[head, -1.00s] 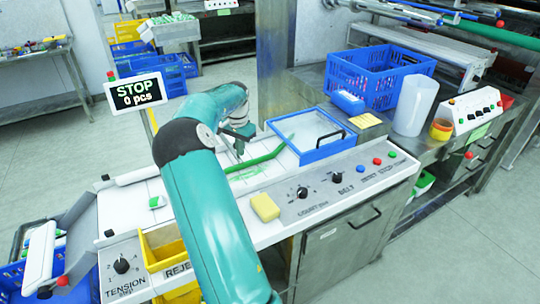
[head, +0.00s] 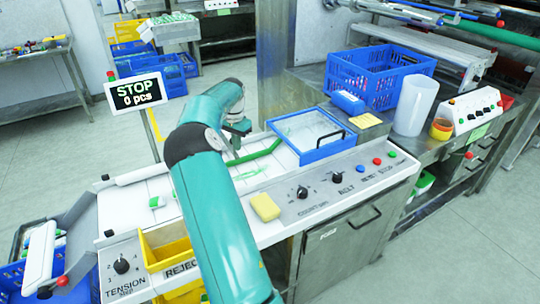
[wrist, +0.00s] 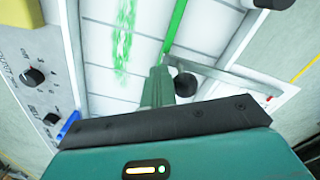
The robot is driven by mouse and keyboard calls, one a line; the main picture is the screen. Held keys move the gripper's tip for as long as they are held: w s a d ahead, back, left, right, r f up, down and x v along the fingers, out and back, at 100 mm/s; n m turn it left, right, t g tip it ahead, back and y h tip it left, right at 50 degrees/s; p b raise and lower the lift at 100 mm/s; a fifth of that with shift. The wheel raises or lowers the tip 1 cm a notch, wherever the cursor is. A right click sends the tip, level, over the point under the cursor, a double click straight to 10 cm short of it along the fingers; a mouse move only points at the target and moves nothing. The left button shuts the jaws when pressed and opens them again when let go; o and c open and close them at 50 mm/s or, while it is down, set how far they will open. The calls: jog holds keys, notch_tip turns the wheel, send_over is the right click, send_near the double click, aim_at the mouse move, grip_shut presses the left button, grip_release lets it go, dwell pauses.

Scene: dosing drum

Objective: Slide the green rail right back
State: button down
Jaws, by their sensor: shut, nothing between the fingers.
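The green rail (head: 258,154) lies at a slant across the white belt, left of the blue-framed clear lid. It also shows in the wrist view as a green strip (wrist: 176,30) running away from the fingers. My gripper (head: 234,154) is low over the belt at the rail's left end. In the wrist view its fingers (wrist: 158,72) are closed together against or right beside the rail; I cannot tell whether they touch it. A black knob (wrist: 185,85) on a grey metal bar (wrist: 215,72) sits just right of the fingers.
The blue-framed lid (head: 328,151) with a black handle stands right of the rail. A yellow block (head: 265,207) lies at the belt's front edge near the knobs. A yellow reject bin (head: 165,250) is at front left. The sign (head: 135,92) reads STOP, 0 pcs.

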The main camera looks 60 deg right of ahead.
jog(key=shift+w+d, duration=0.5)
jog(key=shift+w, duration=0.35)
jog(key=shift+s+a, duration=0.45)
jog(key=shift+s, duration=0.2)
notch_tip(320, 180, up, 8)
dwell(0.5)
dwell(0.4)
